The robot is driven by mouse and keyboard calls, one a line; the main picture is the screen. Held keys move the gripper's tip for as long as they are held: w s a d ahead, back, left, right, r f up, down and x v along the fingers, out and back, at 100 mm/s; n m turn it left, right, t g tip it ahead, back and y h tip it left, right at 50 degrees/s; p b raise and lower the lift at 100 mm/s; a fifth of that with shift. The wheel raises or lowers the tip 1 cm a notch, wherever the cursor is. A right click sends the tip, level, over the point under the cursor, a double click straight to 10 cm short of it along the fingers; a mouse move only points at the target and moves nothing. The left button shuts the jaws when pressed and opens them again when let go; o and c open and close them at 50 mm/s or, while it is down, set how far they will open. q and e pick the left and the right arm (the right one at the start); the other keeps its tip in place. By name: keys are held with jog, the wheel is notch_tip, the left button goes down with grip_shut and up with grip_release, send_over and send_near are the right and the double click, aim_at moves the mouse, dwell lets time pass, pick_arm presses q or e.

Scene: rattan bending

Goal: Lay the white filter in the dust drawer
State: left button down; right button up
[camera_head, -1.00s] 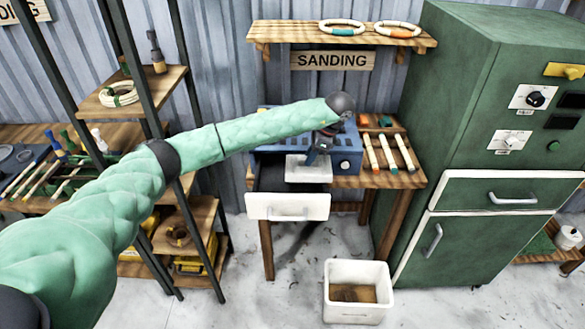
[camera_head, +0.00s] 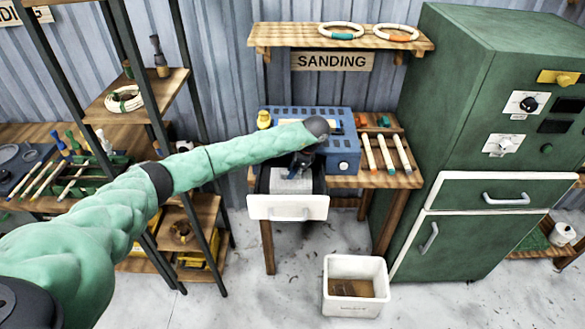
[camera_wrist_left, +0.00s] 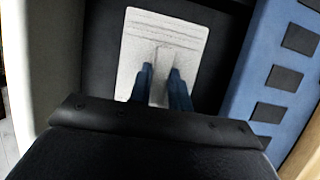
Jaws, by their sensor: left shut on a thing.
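The dust drawer (camera_head: 288,207) is pulled out below the blue sander (camera_head: 346,160), with a white front and a dark inside. The white filter (camera_head: 297,187) is a flat plate inside the drawer's outline. My left gripper (camera_head: 293,172) is over the drawer, pointing down. In the left wrist view its two blue fingers (camera_wrist_left: 167,88) are shut on a raised tab of the filter (camera_wrist_left: 140,40), above the dark drawer floor (camera_wrist_left: 95,60). I cannot tell whether the filter touches the floor. My right gripper is out of view.
A white bin (camera_head: 355,287) stands on the floor below the bench. Several sanding sticks (camera_head: 387,153) lie on the bench right of the sander. A green cabinet (camera_head: 470,130) stands at the right, and a shelf rack (camera_head: 150,100) at the left.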

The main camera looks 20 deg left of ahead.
pick_arm(q)
jog(key=shift+f, duration=0.25)
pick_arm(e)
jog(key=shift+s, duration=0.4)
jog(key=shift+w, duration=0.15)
pick_arm(q)
jog(key=c, duration=1.3)
grip_release()
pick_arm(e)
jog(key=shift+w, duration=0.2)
pick_arm(q)
jog(key=shift+r, duration=0.1)
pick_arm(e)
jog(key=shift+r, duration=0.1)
